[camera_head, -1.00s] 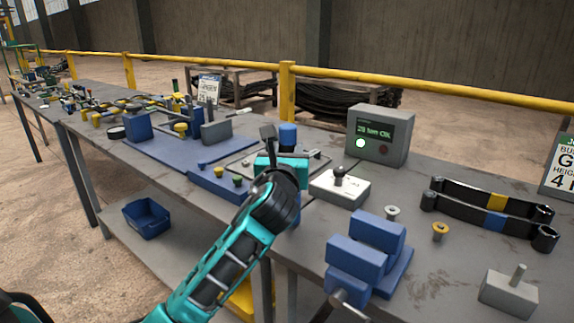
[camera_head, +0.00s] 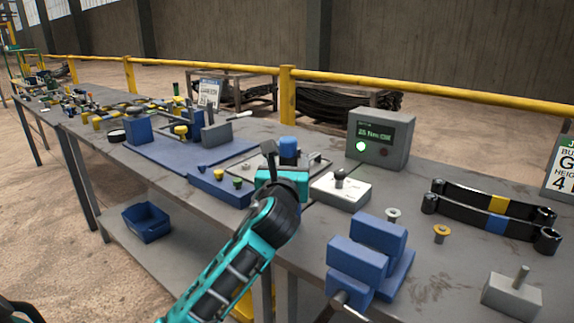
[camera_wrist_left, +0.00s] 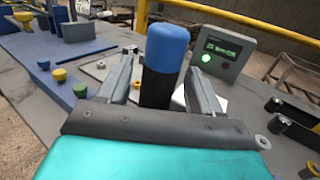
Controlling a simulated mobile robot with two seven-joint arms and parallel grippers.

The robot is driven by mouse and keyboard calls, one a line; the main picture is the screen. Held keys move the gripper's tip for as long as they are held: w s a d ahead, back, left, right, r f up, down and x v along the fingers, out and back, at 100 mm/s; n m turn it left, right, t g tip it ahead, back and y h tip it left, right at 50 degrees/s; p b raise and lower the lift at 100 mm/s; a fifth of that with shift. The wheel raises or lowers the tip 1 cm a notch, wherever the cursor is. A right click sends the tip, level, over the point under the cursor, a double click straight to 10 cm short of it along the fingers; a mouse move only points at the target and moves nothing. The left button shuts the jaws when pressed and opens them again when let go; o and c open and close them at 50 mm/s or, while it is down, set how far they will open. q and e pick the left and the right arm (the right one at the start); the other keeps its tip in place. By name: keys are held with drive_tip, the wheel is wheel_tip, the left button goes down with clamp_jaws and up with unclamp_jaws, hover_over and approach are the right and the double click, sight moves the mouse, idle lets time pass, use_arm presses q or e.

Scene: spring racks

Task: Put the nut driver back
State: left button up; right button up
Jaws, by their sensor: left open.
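The nut driver, by its look a dark upright cylinder with a blue rounded top (camera_head: 289,147), stands at a grey plate on the bench. In the left wrist view the nut driver (camera_wrist_left: 166,45) rises between the two fingers. My left gripper (camera_head: 279,163) is open around it, with a visible gap on each side. The driver's lower end is hidden behind the gripper, so I cannot tell what it stands in. My right gripper is not in view.
A grey display box (camera_head: 381,137) with a lit green lamp stands behind. A white block with a dark knob (camera_head: 341,188) is close on the right. A blue rail with small knobs (camera_head: 219,186) is on the left. A blue vise (camera_head: 368,255) stands in front right.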

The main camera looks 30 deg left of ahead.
use_arm(q)
drive_tip(key=shift+r, duration=0.15)
drive_tip(key=p+v, duration=0.1)
drive_tip(key=v, duration=1.1)
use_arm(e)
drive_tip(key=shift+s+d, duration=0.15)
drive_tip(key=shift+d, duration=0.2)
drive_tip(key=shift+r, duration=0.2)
